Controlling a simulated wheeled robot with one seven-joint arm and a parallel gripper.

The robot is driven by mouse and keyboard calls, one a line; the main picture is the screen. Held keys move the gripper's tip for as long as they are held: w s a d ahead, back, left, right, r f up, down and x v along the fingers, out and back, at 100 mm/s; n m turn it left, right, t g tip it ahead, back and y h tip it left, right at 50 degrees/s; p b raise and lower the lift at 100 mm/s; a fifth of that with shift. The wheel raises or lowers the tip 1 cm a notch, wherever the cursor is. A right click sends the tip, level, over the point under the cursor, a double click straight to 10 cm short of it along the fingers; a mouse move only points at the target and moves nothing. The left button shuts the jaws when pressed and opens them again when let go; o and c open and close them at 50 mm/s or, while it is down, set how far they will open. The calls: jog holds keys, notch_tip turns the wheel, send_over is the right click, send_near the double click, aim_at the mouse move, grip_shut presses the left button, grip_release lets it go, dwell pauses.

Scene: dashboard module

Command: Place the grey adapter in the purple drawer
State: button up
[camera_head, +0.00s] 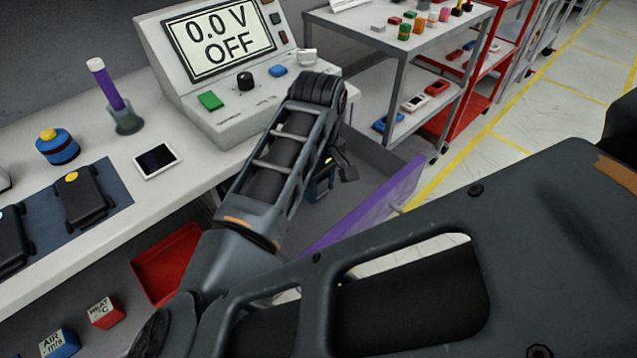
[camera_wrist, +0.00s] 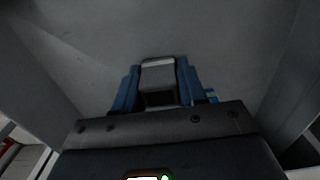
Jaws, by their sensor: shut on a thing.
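The purple drawer's front panel (camera_head: 372,203) shows in the head view, below the white bench, with the drawer pulled open. My gripper (camera_head: 321,184) reaches down just behind that panel and is partly hidden by my arm. In the wrist view my gripper (camera_wrist: 158,88) has blue fingers on both sides of the grey adapter (camera_wrist: 158,72) and is shut on it. Plain grey surfaces, which look like the drawer's floor and walls, surround them. I cannot tell whether the adapter touches the floor. The adapter cannot be made out in the head view.
A white meter console (camera_head: 215,70) reading "0.0 V OFF" stands on the bench right beside my arm. An open red drawer (camera_head: 168,262) lies to the left under the bench. A grey trolley (camera_head: 400,45) stands behind. Floor is free to the right.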

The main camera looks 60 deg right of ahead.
jog(key=shift+f+b, duration=0.3)
jog(key=o, duration=1.1)
jog(key=shift+r, duration=0.1)
jog(key=shift+o, duration=0.2)
jog(key=shift+r, duration=0.1)
notch_tip(320, 180, up, 12)
jog(key=shift+f, duration=0.1)
